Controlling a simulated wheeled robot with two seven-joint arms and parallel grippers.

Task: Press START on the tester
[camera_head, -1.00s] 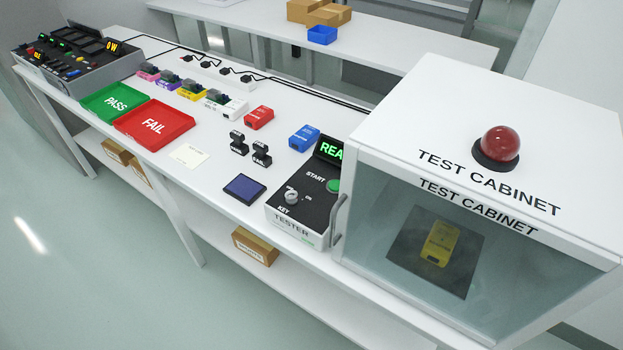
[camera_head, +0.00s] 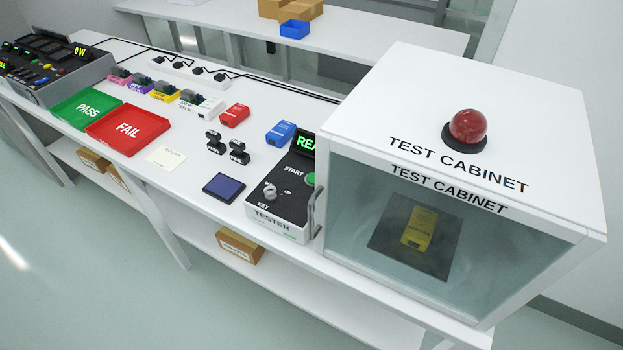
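The tester (camera_head: 278,207) is a black-topped box with a white front on the bench, just left of the test cabinet (camera_head: 455,130). Its green START button (camera_head: 310,179) is at its right, partly hidden by the cabinet's edge. Its display (camera_head: 304,142) shows green letters "REA", the rest hidden by the cabinet. A silver key switch (camera_head: 270,191) sits at the front left of the tester. Inside the cabinet, behind its closed glass front, a yellow device (camera_head: 419,228) lies on a dark plate. Neither of my grippers is in view.
A red dome lamp (camera_head: 468,126) stands on the cabinet, and a handle (camera_head: 316,210) is beside the tester. A blue pad (camera_head: 224,187), black stands, blue device (camera_head: 281,132), red device (camera_head: 235,115), green PASS tray (camera_head: 86,108) and red FAIL tray (camera_head: 128,129) lie leftward.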

